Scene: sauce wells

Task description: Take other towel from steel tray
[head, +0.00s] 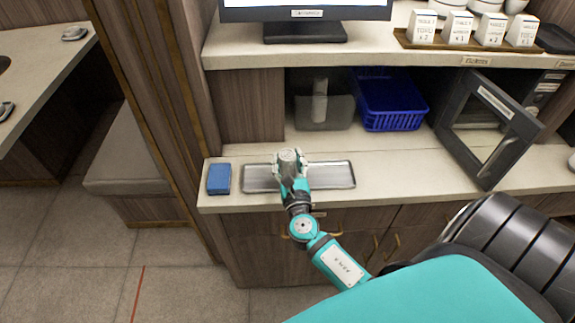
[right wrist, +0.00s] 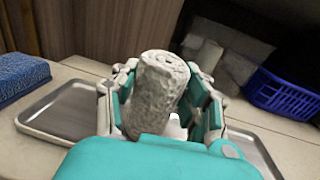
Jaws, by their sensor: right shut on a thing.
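The steel tray (head: 333,176) is a long, shallow metal tray on the counter, and it also shows in the right wrist view (right wrist: 66,110). A grey-white rolled towel (right wrist: 157,84) stands roughly upright, slightly tilted, between the fingers of my right gripper (head: 291,168), over the middle of the tray. The gripper is shut on it. Whether the towel's lower end touches the tray is hidden by the gripper. The parts of the tray that show are bare. My left gripper is not in view.
A blue block-like item (head: 219,179) lies just left of the tray. A blue basket (head: 391,103) and a grey bin (head: 324,112) stand behind, under the shelf. A microwave with its door (head: 488,130) open is at the right. The counter between tray and microwave is clear.

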